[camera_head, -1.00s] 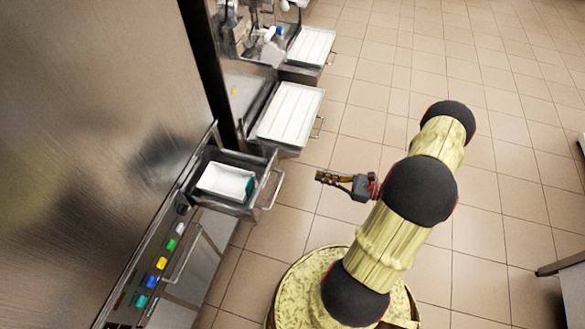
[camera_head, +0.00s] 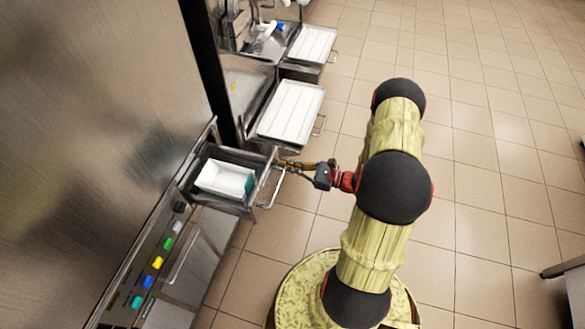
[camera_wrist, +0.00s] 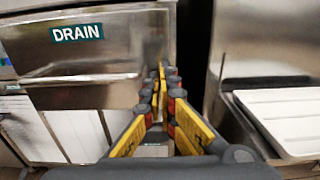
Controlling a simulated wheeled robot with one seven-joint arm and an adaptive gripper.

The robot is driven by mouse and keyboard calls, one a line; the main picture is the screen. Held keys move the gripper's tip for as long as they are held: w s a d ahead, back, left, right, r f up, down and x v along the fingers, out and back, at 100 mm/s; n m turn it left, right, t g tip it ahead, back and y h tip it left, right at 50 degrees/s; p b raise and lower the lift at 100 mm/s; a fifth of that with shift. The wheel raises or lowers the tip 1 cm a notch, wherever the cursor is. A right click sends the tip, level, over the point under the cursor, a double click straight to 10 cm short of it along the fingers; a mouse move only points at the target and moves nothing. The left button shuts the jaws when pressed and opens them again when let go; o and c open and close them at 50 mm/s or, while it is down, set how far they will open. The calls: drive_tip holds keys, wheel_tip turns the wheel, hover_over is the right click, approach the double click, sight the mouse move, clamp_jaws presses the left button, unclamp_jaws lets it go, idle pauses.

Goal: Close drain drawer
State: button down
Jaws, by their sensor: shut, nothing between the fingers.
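The drain drawer (camera_head: 212,205) is a steel drawer sticking out of the machine front in the head view, with a white container (camera_head: 224,179) inside and a bar handle (camera_head: 270,187) on its front. In the wrist view, the drawer front (camera_wrist: 110,40) carries a teal DRAIN label (camera_wrist: 77,33). My gripper (camera_head: 285,163) is shut and empty, its fingertips at the upper right part of the drawer front, near the handle's far end. In the wrist view the fingers (camera_wrist: 158,80) point at the right edge of the drawer front. I cannot tell whether they touch it.
Two trays with white ribbed inserts (camera_head: 291,108) (camera_head: 313,44) jut out farther along the machines. Colored buttons (camera_head: 157,262) line the panel, with another handle (camera_head: 181,255) below.

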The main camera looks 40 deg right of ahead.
drive_tip(key=shift+w, duration=0.15)
approach(225, 157)
drive_tip(key=w+a+r, duration=0.1)
drive_tip(key=w, duration=0.1)
drive_tip(key=w+a+r, duration=0.3)
drive_tip(key=w+a, duration=0.1)
drive_tip(key=w, duration=0.1)
drive_tip(key=shift+a+r, duration=0.1)
drive_tip(key=shift+r, duration=0.25)
drive_tip(key=shift+w+a, duration=0.3)
drive_tip(key=shift+w, duration=0.15)
drive_tip(key=shift+w+r, duration=0.1)
drive_tip(key=shift+b, duration=0.3)
